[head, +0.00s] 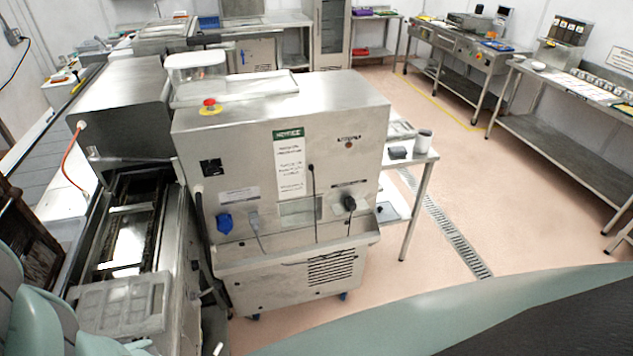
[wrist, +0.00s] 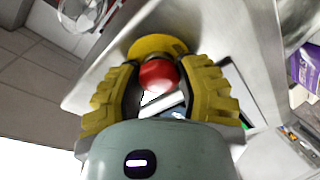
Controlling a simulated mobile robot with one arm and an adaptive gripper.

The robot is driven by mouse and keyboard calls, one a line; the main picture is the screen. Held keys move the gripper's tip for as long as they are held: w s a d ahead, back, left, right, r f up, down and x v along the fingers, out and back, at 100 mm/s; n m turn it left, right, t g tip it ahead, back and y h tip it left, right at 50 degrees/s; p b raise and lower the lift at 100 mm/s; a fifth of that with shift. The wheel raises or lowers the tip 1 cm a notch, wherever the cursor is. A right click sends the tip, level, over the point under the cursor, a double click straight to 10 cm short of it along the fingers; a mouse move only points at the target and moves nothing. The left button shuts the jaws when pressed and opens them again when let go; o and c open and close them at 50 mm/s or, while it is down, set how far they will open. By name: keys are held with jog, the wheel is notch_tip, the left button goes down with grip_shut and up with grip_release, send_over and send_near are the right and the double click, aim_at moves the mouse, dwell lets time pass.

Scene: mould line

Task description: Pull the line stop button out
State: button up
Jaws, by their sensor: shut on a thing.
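The line stop button (wrist: 160,75) is a red mushroom head in front of a round yellow base (wrist: 156,46) in the wrist view. My gripper (wrist: 158,85) has its two yellow ribbed fingers on either side of the red head, shut on it. The red head stands clear of the yellow base at the top, but how far out it sits I cannot tell. In the head view a red button (head: 209,103) on a yellow base shows on top of a steel cabinet, with no gripper visible at it. I cannot tell whether it is the same button.
The steel cabinet (head: 336,100) carries a clear lidded tub (head: 196,68) and a tray beside the button. A conveyor (head: 130,235) runs along its left side. Steel tables line the back and right. The floor (head: 420,240) on the right is open.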

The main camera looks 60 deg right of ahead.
grip_shut()
jog(key=shift+d, duration=0.1)
jog(key=shift+s+d+b, duration=0.15)
jog(key=shift+b, duration=0.15)
jog(key=shift+s+d+r, duration=0.1)
jog(key=shift+r, duration=0.05)
jog(key=o, duration=0.9)
grip_release()
jog(key=shift+d, duration=0.15)
